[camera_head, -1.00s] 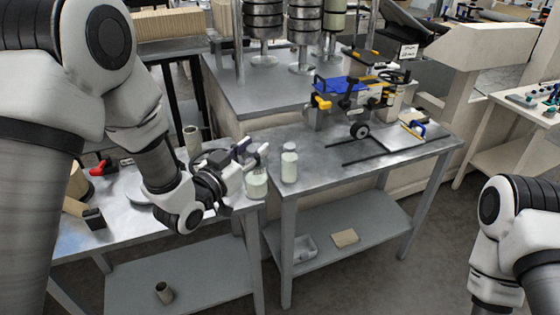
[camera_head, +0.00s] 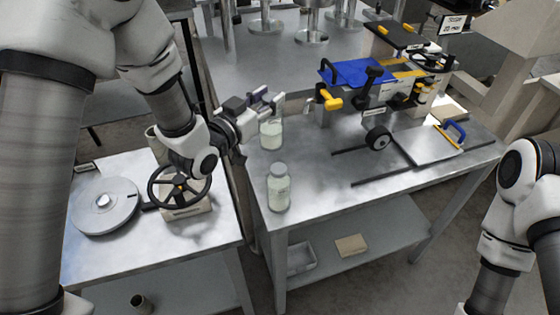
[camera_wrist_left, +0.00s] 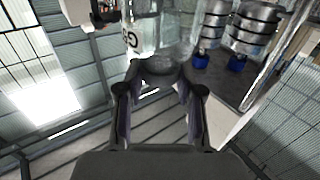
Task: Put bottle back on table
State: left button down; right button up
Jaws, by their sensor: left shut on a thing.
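My left gripper (camera_head: 266,102) is shut on a small clear bottle with pale contents (camera_head: 271,135), hanging roughly upright below the fingers. It is at the left part of the metal table (camera_head: 330,190); I cannot tell whether its base touches the top. A similar bottle with a pale cap (camera_head: 279,188) stands on that table, nearer the front left corner. In the left wrist view, my gripper's fingers (camera_wrist_left: 158,100) reach up toward a blurred glassy shape, with a grey round part between them. My right arm shows at the right edge; its gripper is out of view.
A machine with a blue top (camera_head: 358,73) stands at the back of the table. A handwheel device (camera_head: 180,192) and a grey disc (camera_head: 104,204) are on the left table. Metal cylinders stand on the bench behind. The front middle of the metal table is clear.

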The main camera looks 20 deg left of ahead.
aim_at(265, 145)
pick_arm(q)
jog(key=shift+w+f, duration=0.25)
jog(key=shift+f, duration=0.9)
jog(key=s+f, duration=0.2)
jog(key=f, duration=0.1)
jog(key=shift+s, duration=0.2)
jog(key=f, duration=0.4)
jog(key=w+f+p, duration=0.1)
jog(key=f, duration=0.1)
jog(key=shift+f, duration=0.1)
jog(key=shift+s, duration=0.15)
jog(key=shift+f, duration=0.25)
jog(key=c, duration=0.7)
grip_release()
jog(key=shift+c, duration=0.2)
pick_arm(e)
jog(key=shift+s+r, duration=0.15)
jog(key=shift+s, duration=0.15)
